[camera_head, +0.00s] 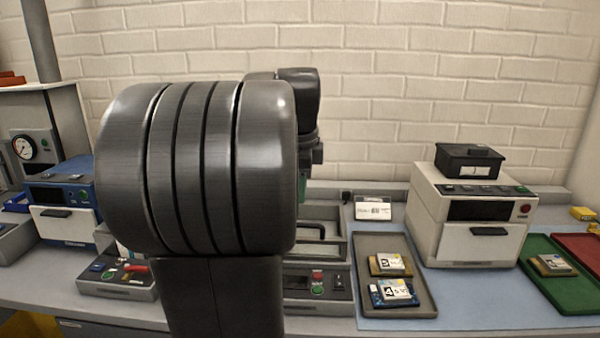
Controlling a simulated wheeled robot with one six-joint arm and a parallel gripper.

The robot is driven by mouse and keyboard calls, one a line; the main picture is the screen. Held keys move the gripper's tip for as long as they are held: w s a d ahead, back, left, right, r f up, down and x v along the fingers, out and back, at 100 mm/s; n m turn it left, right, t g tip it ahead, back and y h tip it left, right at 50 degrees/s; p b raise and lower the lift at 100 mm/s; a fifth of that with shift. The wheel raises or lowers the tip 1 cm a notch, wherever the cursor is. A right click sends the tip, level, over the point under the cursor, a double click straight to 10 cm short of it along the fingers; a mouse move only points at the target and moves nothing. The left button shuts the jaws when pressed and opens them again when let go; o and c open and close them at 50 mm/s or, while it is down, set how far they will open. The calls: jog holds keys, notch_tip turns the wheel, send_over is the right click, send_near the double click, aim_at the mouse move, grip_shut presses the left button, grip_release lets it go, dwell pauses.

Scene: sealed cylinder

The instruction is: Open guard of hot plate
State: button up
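The guard looks lowered over the unit. My own dark arm fills the centre-left and hides the unit's left part. The end of my arm shows only as a small dark part behind the big links, above the hot plate. My gripper's fingers are hidden, so I cannot tell their opening or any contact.
A grey tray (419,290) with two labelled packs lies right of the hot plate. A white oven-like device (465,240) with a black box (469,161) on top stands farther right, beside a green tray (575,296). A blue device (62,205) stands left. A brick wall closes the back.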

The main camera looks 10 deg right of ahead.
jog(key=shift+s+r, duration=0.15)
jog(key=shift+r, duration=0.6)
jog(key=shift+s+r, duration=0.1)
jog(key=shift+r, duration=0.6)
